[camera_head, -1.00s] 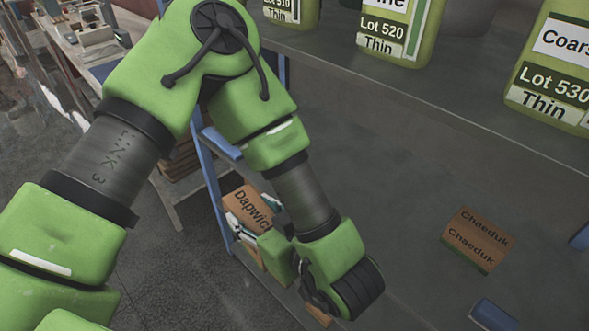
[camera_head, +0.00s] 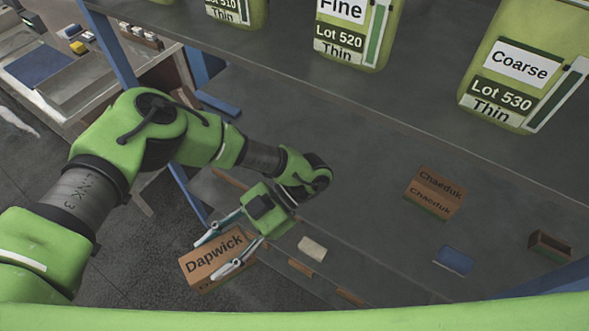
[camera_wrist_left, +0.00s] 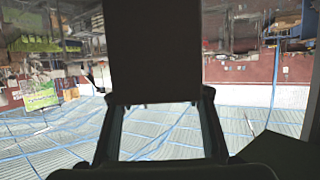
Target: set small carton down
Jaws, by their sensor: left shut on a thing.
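The gripper's fingers lie along two sides of the carton. The carton is tilted in the camera_head view and shows in front of the dark floor, beside the shelf's front edge. In the left wrist view the carton (camera_wrist_left: 155,50) is a dark block between the fingers and hides the middle of the picture. My right gripper does not show.
A shelf board (camera_head: 345,200) bears a brown "Chaeduk" carton (camera_head: 435,193), a blue item (camera_head: 454,260), a small open brown box (camera_head: 549,246) and a pale block (camera_head: 312,249). Green containers, including Lot 530 (camera_head: 520,75), stand on the board above. Bare shelf lies left of the Chaeduk carton.

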